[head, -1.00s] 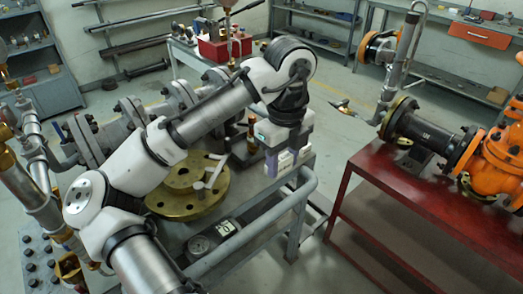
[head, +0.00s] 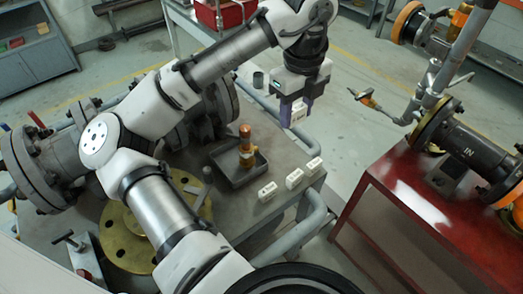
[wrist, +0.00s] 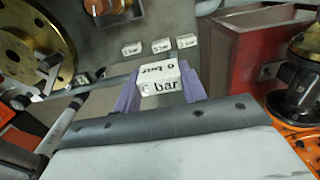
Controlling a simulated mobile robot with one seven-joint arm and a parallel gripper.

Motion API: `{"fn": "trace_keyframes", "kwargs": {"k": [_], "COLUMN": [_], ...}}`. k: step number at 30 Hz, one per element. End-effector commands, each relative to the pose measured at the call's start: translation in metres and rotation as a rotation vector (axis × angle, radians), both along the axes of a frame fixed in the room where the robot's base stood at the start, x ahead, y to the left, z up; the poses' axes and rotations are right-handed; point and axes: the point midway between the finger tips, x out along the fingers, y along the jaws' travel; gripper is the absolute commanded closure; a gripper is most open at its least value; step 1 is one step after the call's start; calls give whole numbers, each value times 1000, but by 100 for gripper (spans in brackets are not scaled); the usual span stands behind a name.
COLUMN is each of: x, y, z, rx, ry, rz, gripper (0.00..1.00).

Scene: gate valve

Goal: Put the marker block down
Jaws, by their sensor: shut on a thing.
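My gripper (head: 297,112) is shut on the marker block (head: 299,115), a small white block between purple fingers. In the head view it is in the air near the cart's far right corner. In the wrist view the marker block (wrist: 158,80) shows black lettering ending in "bar" on two faces; the leading digit is not clear. Three similar white blocks stand in a row along the right edge of the grey cart (head: 225,221): a near one (head: 267,191), a middle one (head: 294,178) and a far one (head: 313,166). They also show in the wrist view (wrist: 161,45), apart from the held block.
A dark tray (head: 225,176) with a copper-and-brass fitting (head: 246,148) sits left of the row. A brass flange (head: 120,240) lies at the cart's front left. A rail (head: 280,238) runs along the right side. A red bench (head: 372,190) stands right, across a gap.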

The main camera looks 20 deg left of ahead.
Motion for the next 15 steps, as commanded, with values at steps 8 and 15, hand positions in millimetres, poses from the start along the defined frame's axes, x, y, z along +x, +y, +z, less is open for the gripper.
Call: {"fn": "trace_keyframes", "kwargs": {"k": [8, 15], "x": [0, -1], "y": [0, 1], "z": [-25, -87], "rx": [-4, -1], "ry": [3, 3], "rz": [0, 2], "gripper": [80, 80]}}
